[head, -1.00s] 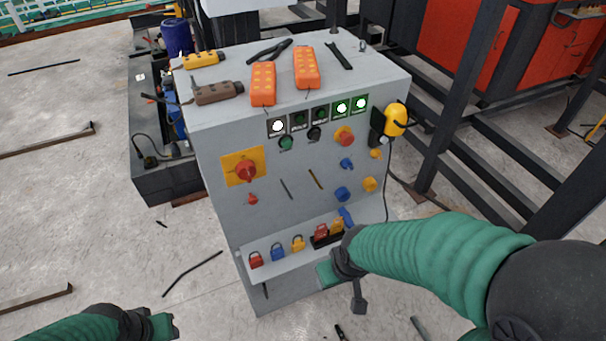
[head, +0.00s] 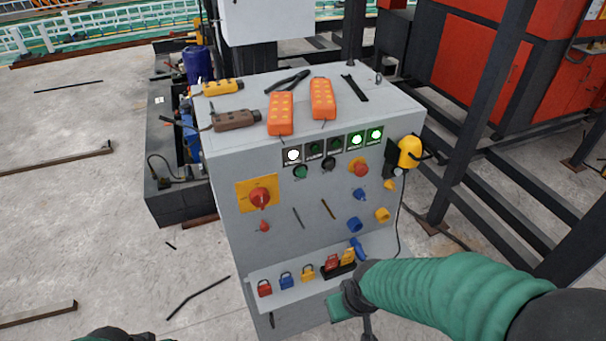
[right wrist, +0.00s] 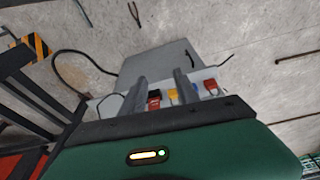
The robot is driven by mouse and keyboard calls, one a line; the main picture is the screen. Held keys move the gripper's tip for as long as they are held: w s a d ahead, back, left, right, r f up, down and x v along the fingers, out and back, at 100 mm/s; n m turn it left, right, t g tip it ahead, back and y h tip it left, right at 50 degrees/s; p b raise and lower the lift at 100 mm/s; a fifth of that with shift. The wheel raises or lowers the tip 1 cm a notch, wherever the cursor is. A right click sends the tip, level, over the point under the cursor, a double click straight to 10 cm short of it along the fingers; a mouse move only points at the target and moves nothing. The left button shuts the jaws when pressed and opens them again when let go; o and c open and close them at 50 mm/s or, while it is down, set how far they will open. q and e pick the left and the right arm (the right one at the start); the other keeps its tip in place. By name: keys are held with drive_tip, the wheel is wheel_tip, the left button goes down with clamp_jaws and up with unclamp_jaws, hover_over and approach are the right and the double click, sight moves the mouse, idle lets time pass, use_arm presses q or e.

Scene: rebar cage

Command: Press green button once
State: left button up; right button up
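The green button (head: 301,171) is a small round knob on the upper front of the grey control cabinet (head: 225,165), below the row of indicator lamps. A black knob (head: 328,163) sits just right of it. My right gripper (head: 348,302) is low in front of the cabinet's padlock shelf, below and right of the green button and apart from it. In the right wrist view its two fingers (right wrist: 161,88) stand apart with nothing held between them. Only a dark and green piece of my left arm shows at the bottom edge; its fingers cannot be made out.
A red rotary switch (head: 260,198) on a yellow plate and a red emergency knob (head: 360,169) share the panel. Padlocks (head: 286,281) line the shelf. Orange pendants (head: 281,114) lie on top. A yellow lamp (head: 409,152) juts from the right side. Dark steel posts (head: 470,120) stand right.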

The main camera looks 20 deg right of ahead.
clamp_jaws()
idle(1.4)
